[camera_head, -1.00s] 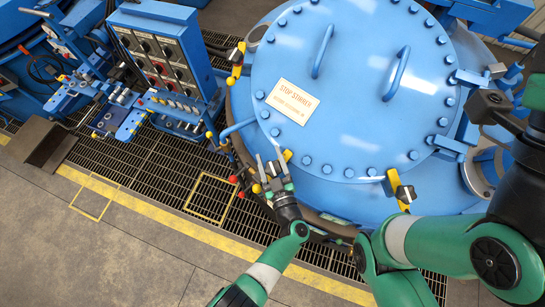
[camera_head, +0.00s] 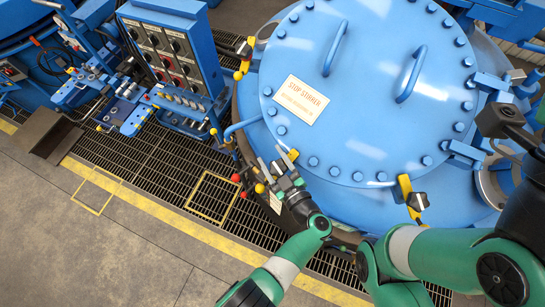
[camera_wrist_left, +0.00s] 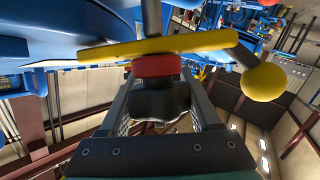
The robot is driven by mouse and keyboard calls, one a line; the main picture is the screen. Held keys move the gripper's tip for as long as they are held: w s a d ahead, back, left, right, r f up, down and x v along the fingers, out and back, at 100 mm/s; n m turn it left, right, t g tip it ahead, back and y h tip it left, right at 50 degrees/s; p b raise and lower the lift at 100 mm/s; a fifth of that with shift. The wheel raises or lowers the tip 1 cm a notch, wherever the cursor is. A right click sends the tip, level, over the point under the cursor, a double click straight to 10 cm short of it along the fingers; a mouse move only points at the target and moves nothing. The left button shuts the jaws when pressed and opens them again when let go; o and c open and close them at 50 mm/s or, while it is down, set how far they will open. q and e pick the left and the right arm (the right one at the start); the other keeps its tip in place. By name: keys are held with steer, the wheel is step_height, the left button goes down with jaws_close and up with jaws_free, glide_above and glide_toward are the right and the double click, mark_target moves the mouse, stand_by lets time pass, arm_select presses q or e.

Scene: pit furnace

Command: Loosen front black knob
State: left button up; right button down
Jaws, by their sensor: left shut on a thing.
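The front black knob (camera_wrist_left: 160,98) shows in the left wrist view below a red ring (camera_wrist_left: 156,66) and a yellow clamp bar (camera_wrist_left: 158,46). My left gripper (camera_wrist_left: 160,112) is shut on this knob, with one finger on each side of it. In the head view, my left gripper (camera_head: 278,170) is at the front edge of the blue furnace lid (camera_head: 365,130). There the knob is mostly hidden by the fingers. My right gripper is not in view.
Another yellow clamp with a black knob (camera_head: 416,200) is to the right on the lid's edge. A yellow ball handle (camera_head: 260,188) and a red ball handle (camera_head: 236,178) are left of my gripper. A control box (camera_head: 172,48) stands at the upper left, above floor grating (camera_head: 160,160).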

arm_select(q)
steer(key=o, duration=1.4)
steer(key=shift+c, duration=0.2)
steer(key=p+v, duration=0.2)
steer(key=v, duration=0.9)
steer(key=shift+s+p, duration=0.3)
steer(key=shift+w+d, duration=0.1)
steer(key=shift+d, duration=0.05)
